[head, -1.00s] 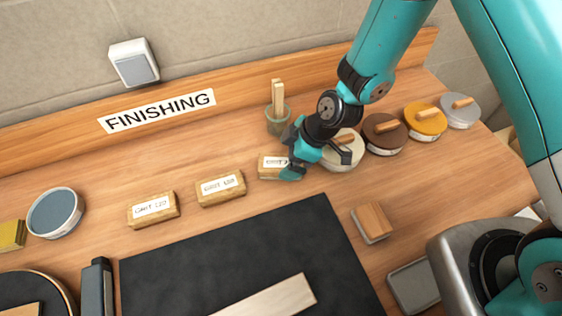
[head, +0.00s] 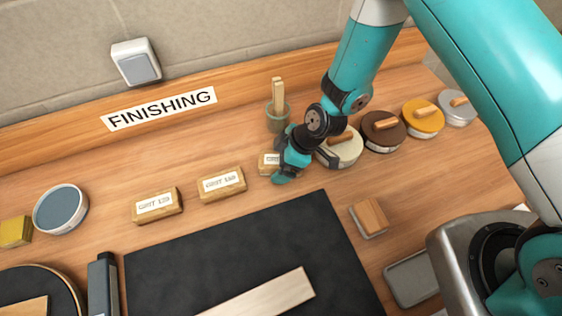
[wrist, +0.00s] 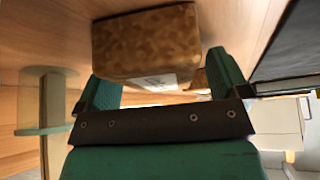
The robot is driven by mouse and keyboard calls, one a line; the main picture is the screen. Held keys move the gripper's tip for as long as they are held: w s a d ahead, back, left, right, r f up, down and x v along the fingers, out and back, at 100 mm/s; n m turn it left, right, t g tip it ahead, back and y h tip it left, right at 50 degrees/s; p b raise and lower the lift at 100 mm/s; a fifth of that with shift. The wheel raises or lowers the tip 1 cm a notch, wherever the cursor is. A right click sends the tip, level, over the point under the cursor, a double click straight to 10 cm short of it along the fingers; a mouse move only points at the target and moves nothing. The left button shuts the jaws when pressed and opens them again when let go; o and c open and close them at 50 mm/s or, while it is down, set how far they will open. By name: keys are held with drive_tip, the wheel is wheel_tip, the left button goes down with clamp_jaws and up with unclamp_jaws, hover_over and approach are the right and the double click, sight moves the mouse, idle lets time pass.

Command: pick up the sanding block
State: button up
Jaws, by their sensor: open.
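Three tan, cork-like sanding blocks with white grit labels stand in a row on the bench in the head view. The left one (head: 157,205) reads GRIT 120 and the middle one (head: 221,184) GRIT 180. The right block (head: 267,163) is partly hidden by my gripper (head: 286,160), and its label cannot be fully read. My gripper is open at this right block. In the wrist view, the speckled brown block (wrist: 147,42) lies between and beyond the two green fingers; I cannot tell whether they touch it.
A jar with wooden sticks (head: 278,115) stands just behind my gripper. Round lidded tins, the nearest cream (head: 341,148), stand to the right. A wood-topped block with a grey base (head: 369,218) lies nearer. A black mat (head: 230,250) with a pale board fills the front.

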drive_tip(key=c, duration=1.1)
drive_tip(key=shift+r, duration=0.15)
wheel_tip(320, 180, up, 20)
drive_tip(key=b, duration=0.4)
drive_tip(key=o, duration=0.3)
drive_tip(key=shift+c, duration=0.6)
